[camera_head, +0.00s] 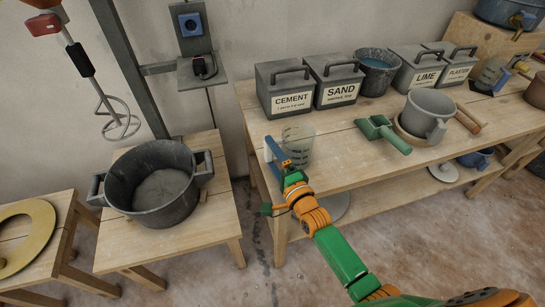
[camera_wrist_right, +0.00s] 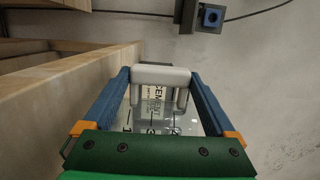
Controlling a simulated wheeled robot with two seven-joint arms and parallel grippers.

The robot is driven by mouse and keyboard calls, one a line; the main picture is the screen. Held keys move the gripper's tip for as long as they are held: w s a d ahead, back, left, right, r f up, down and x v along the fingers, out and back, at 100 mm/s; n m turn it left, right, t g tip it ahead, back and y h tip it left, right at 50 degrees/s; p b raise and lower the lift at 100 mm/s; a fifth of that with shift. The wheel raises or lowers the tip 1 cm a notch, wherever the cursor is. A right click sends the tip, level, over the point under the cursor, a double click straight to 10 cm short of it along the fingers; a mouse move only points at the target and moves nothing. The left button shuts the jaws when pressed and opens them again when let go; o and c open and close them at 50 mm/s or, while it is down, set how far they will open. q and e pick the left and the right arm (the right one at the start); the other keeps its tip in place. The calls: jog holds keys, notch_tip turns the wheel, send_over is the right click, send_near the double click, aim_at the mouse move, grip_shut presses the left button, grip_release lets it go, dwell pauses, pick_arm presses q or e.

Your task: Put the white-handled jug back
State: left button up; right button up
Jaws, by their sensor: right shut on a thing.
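The jug (camera_head: 299,145) is clear with dark marks and stands upright at the left end of the workbench. I cannot tell whether its base touches the top. Its white handle (camera_wrist_right: 162,75) is between the blue fingers of my right gripper (camera_wrist_right: 163,88) in the wrist view. My right gripper (camera_head: 273,153) is shut on this handle, at the left of the jug in the head view. The wrist view shows lettering through the clear wall. My left gripper is not in view.
On the workbench (camera_head: 340,165), the cement box (camera_head: 284,90) and sand box (camera_head: 334,82) stand behind the jug. A big black bucket (camera_head: 155,185) stands on the left table, across a gap.

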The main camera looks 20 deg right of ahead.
jog(key=o, duration=1.4)
jog(key=shift+f, duration=0.1)
jog(key=shift+s+r, duration=0.15)
jog(key=shift+r, duration=0.1)
jog(key=s+d+p, duration=0.1)
jog(key=s+d, duration=0.1)
jog(key=s, duration=0.9)
jog(key=shift+s+d, duration=0.2)
jog(key=shift+s, duration=0.15)
jog(key=shift+f, duration=0.15)
